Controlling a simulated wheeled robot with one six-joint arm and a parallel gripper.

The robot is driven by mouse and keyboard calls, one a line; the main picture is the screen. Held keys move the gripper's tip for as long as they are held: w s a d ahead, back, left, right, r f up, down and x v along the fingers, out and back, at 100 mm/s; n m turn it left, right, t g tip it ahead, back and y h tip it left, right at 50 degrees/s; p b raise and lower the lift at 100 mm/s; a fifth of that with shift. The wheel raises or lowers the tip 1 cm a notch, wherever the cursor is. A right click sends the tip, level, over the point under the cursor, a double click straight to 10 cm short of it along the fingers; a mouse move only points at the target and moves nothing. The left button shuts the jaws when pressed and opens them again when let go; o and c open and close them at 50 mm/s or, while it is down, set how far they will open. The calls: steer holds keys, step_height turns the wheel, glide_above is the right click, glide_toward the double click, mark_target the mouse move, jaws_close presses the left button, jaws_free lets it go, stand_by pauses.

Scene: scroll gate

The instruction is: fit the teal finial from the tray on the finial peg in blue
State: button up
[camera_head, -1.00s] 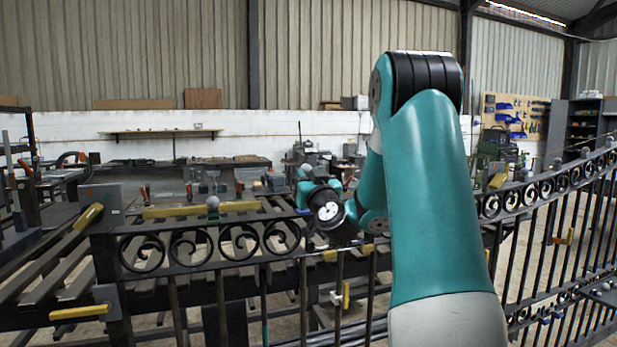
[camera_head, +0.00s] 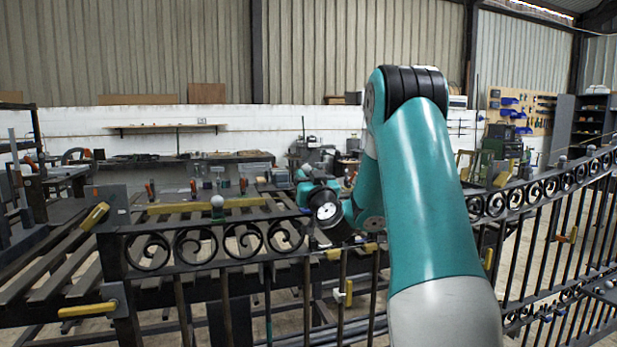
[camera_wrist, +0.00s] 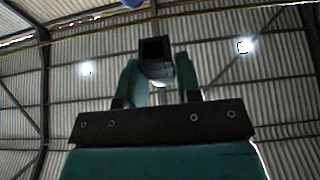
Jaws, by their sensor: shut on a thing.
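In the wrist view my gripper (camera_wrist: 158,72) has its two teal fingers closed on a small block-like piece (camera_wrist: 155,48) with a dark square opening. I take this piece for the finial; its colour is hard to tell there. A bit of something blue (camera_wrist: 132,3) shows at the top edge, too cut off to name. In the head view my wrist and gripper (camera_head: 305,180) are small, beyond the gate's top rail (camera_head: 190,268), and the held piece cannot be made out clearly. I cannot pick out a blue finial peg or the tray with certainty.
The dark scroll gate runs across the front, with a grey ball (camera_head: 217,201) on its left part and yellow clamps (camera_head: 88,309) at the left. A slatted workbench (camera_head: 60,262) stands behind it. A tool board (camera_head: 520,110) hangs at the far right.

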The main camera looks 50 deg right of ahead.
mark_target(308, 211)
steer(key=shift+w, duration=0.15)
steer(key=shift+f+b, duration=1.3)
steer(key=shift+f, duration=0.1)
steer(key=shift+f+b, duration=1.75)
steer(key=shift+b, duration=0.4)
stand_by(0.6)
steer(key=o, duration=1.1)
steer(key=shift+s+f, duration=0.15)
steer(key=shift+s, duration=0.1)
